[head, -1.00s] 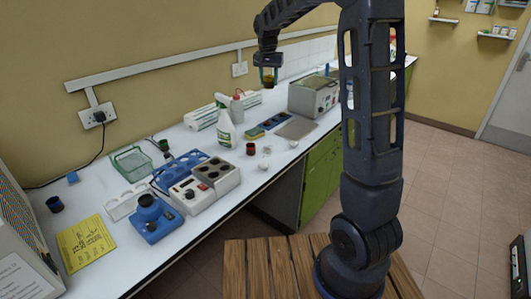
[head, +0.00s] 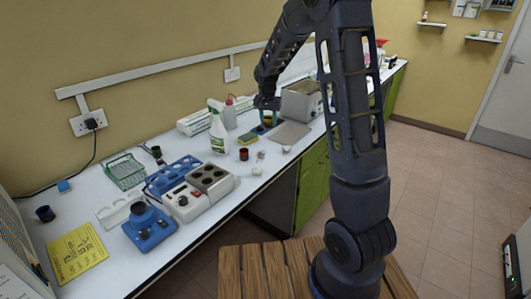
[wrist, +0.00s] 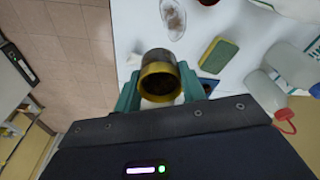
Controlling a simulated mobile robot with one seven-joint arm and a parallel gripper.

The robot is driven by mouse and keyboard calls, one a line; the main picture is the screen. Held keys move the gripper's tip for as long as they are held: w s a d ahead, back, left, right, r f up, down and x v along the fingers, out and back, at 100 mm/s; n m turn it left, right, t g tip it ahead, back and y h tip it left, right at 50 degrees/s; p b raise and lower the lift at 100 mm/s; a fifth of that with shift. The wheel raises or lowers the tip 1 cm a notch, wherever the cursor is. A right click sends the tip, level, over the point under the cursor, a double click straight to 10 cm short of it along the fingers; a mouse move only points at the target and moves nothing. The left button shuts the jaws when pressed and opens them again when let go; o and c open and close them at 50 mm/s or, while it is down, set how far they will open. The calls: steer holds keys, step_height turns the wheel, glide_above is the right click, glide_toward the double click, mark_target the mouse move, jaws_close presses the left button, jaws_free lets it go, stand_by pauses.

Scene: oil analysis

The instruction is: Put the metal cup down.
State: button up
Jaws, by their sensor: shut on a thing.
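The metal cup (wrist: 161,80) is dark inside with a brass-yellow rim. It sits between the two teal fingers of my gripper (wrist: 160,84) in the wrist view, and the fingers are shut on it. In the head view my gripper (head: 268,112) points down, low over the bench near the blue rack (head: 261,129). The cup is small there and mostly covered by the fingers. I cannot tell whether its base touches anything. A blue edge of the rack (wrist: 209,85) shows beside the right finger in the wrist view.
A yellow-green sponge (head: 248,138) lies just left of the rack, and a grey plate (head: 290,133) lies to its right. A spray bottle (head: 218,132) and a red-capped bottle (head: 230,112) stand behind. A metal-sided device (head: 301,101) stands behind the plate. The bench front (head: 262,162) has small items.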

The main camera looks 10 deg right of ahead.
step_height(320, 180, down, 16)
stand_by(0.6)
steer(key=o, duration=1)
steer(key=shift+f, duration=0.1)
steer(key=shift+c, duration=0.2)
